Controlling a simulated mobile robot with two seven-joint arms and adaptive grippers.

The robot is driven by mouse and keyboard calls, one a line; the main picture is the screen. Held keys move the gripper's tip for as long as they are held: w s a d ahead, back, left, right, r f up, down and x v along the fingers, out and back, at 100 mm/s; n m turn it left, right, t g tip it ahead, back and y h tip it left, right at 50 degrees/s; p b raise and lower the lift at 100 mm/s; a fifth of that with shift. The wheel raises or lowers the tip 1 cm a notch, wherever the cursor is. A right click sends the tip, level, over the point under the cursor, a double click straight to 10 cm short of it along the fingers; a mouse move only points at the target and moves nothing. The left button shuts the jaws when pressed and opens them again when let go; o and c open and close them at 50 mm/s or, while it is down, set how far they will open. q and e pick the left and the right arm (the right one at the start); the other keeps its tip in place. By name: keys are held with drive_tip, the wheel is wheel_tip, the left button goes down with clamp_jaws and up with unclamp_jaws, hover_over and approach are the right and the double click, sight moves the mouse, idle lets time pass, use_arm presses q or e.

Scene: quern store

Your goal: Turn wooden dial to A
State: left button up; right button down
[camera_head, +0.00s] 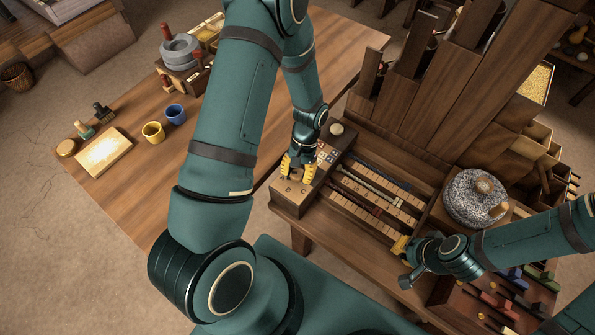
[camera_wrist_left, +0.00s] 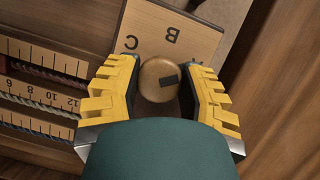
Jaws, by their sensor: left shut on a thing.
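The wooden dial (camera_wrist_left: 157,72) is a round light-brown knob with a short dark mark on its top. In the left wrist view the mark sits right of the knob's middle and points right, away from C. The lettered wooden plate (camera_wrist_left: 178,22) beyond it shows B and C upside down; the A cannot be read, and a small dark trace shows by the right finger. My left gripper (camera_head: 298,171) is shut on the dial, its yellow fingers on either side. My right gripper (camera_head: 401,246) is beside the bench's rulers, its fingers too small to read.
Ruled wooden strips with cords (camera_head: 376,190) lie right of the dial box. A grey stone quern (camera_head: 476,198) stands further right. Yellow (camera_head: 153,132) and blue (camera_head: 176,114) cups stand on the left table. Tall wooden boards (camera_head: 440,95) rise behind.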

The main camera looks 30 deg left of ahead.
use_arm(q)
drive_tip(key=shift+s+m, duration=0.15)
drive_tip(key=shift+m, duration=0.25)
drive_tip(key=o, duration=1.2)
drive_tip(key=v, duration=1.2)
drive_tip(key=shift+d, duration=0.2)
